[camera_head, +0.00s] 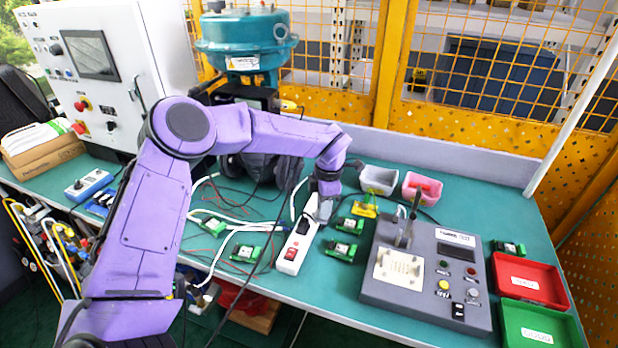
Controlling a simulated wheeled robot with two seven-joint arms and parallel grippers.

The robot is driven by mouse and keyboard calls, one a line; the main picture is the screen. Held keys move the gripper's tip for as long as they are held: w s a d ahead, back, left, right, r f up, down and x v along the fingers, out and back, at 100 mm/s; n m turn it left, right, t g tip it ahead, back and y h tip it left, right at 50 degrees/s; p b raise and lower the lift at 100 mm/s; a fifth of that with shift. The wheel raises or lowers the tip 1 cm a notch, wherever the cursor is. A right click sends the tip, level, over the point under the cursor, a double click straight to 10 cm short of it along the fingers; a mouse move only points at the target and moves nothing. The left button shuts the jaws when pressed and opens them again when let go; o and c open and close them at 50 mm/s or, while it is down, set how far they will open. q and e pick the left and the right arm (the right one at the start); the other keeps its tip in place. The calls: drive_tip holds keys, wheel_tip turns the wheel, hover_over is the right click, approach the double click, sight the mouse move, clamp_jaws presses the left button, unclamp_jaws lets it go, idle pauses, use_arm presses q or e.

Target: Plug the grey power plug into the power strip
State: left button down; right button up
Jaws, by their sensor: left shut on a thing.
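The white power strip (291,262) lies on the green bench top, running away from me, with a red switch (291,254) at its near end. My left gripper (321,212) points down over the far end of the strip. It is shut on the grey power plug, which is too small and too covered by the fingers to make out clearly. A dark patch shows on the strip just left of the fingers. I cannot tell whether the plug touches the sockets. My right gripper is not in view.
A grey control box (425,275) with a lever stands right of the strip. Small green circuit boards (342,249) and loose white cables (232,231) lie close around it. Red (530,281) and green (541,325) trays are at far right. Grey (378,180) and pink bins (421,187) stand behind.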

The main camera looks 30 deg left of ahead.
use_arm(q)
drive_tip(key=w+a+r+n+t+p, duration=0.25)
drive_tip(key=a+n+t, duration=0.3)
drive_tip(key=n, duration=0.65)
drive_tip(key=shift+g+y, duration=0.3)
drive_tip(key=shift+g, duration=0.05)
drive_tip(key=f+b, duration=0.3)
drive_tip(key=f, duration=0.2)
drive_tip(key=f+b, duration=0.2)
drive_tip(key=shift+a+f+b, duration=0.25)
drive_tip(key=shift+a+b, duration=0.05)
drive_tip(key=shift+a, duration=0.05)
drive_tip(key=shift+r, duration=0.2)
drive_tip(key=shift+r+p, duration=0.25)
drive_tip(key=shift+p, duration=0.25)
drive_tip(key=shift+s, duration=0.15)
drive_tip(key=shift+f, duration=0.15)
